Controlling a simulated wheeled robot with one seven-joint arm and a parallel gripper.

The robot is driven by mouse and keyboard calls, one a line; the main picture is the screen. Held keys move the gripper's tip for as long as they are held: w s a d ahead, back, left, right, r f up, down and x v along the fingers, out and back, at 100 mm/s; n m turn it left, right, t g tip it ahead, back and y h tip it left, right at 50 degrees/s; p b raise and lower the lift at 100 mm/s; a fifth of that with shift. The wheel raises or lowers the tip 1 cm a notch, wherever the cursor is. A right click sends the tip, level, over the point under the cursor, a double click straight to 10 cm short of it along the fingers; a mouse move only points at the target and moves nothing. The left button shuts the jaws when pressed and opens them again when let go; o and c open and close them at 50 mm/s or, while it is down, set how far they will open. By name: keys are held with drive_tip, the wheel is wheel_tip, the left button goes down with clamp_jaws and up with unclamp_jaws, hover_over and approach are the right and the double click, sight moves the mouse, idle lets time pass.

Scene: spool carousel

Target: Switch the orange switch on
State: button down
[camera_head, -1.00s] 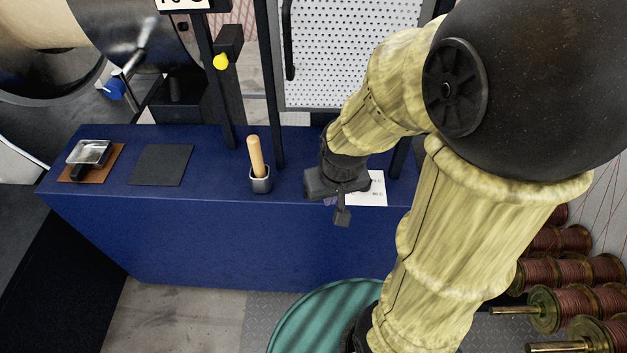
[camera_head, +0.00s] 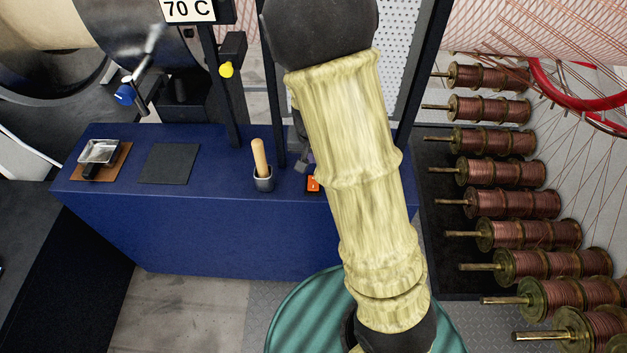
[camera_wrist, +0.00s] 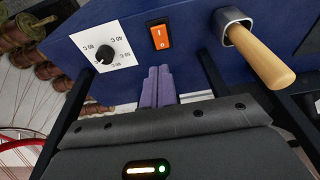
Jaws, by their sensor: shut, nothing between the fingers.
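The orange switch (camera_head: 313,184) is a small rocker in a black frame on the blue bench, partly covered by my arm in the head view. In the wrist view the orange switch (camera_wrist: 160,37) shows whole, with a white mark on it; which side is pressed in I cannot tell. My gripper (camera_wrist: 159,72) is shut and empty, its purple-grey fingers together. The fingertips appear just below the switch in the wrist view; whether they touch anything is unclear.
A white panel with a black dial (camera_wrist: 105,54) lies left of the switch in the wrist view. A metal cup with a wooden-handled tool (camera_head: 260,160) stands close on the other side. Dark uprights (camera_head: 272,90) rise from the bench. Copper spools (camera_head: 500,170) line the right.

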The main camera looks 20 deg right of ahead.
drive_tip(key=p, duration=0.1)
approach(314, 187)
drive_tip(key=x, duration=0.5)
drive_tip(key=shift+w+f, duration=0.15)
drive_tip(key=shift+w, duration=0.05)
drive_tip(key=shift+f, duration=0.5)
